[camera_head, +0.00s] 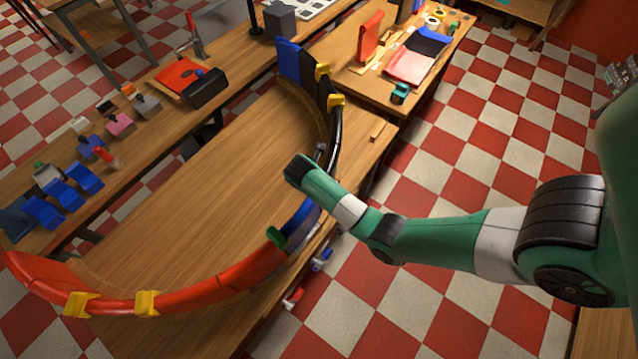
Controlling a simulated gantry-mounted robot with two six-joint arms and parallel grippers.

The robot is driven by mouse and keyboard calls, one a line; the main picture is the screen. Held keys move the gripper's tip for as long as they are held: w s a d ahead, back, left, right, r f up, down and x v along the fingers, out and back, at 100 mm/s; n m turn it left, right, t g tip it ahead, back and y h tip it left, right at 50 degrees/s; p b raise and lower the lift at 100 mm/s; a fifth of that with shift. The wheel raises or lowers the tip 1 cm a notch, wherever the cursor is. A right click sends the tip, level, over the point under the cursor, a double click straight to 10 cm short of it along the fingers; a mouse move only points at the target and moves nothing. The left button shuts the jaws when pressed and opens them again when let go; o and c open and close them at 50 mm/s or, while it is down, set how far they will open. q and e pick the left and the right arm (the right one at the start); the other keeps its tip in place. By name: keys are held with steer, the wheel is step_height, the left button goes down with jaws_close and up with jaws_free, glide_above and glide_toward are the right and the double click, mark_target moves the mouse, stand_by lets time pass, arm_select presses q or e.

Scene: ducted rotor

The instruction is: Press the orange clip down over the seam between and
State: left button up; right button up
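A curved duct ring stands on the wooden table. Its red section (210,288) is at the front left, a blue section (302,215) lies at the right front, a black section (334,130) at the right and another blue section (289,62) at the back. Yellow clips (147,303) sit on the red section and near the back end (335,102). A green clip (276,237) sits near the red and blue meeting. No orange clip shows clearly on the ring. My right gripper (297,170) is just inside the ring; its fingers are too small to read. My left gripper is out of view.
A side table at the left holds blue blocks (62,194), a small orange-topped piece (128,89) and a red pad (178,73). Another table (352,85) at the back holds tapes and red and blue sheets. The tabletop (180,210) inside the ring is mostly clear.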

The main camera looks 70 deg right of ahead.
steer(key=shift+f, duration=0.2)
steer(key=o, duration=1.2)
steer(key=shift+o, duration=0.2)
steer(key=p+v, duration=0.1)
steer(key=v, duration=0.8)
steer(key=shift+r, duration=0.15)
steer(key=p+v, duration=0.2)
steer(key=p, duration=0.1)
steer(key=shift+a+r, duration=0.15)
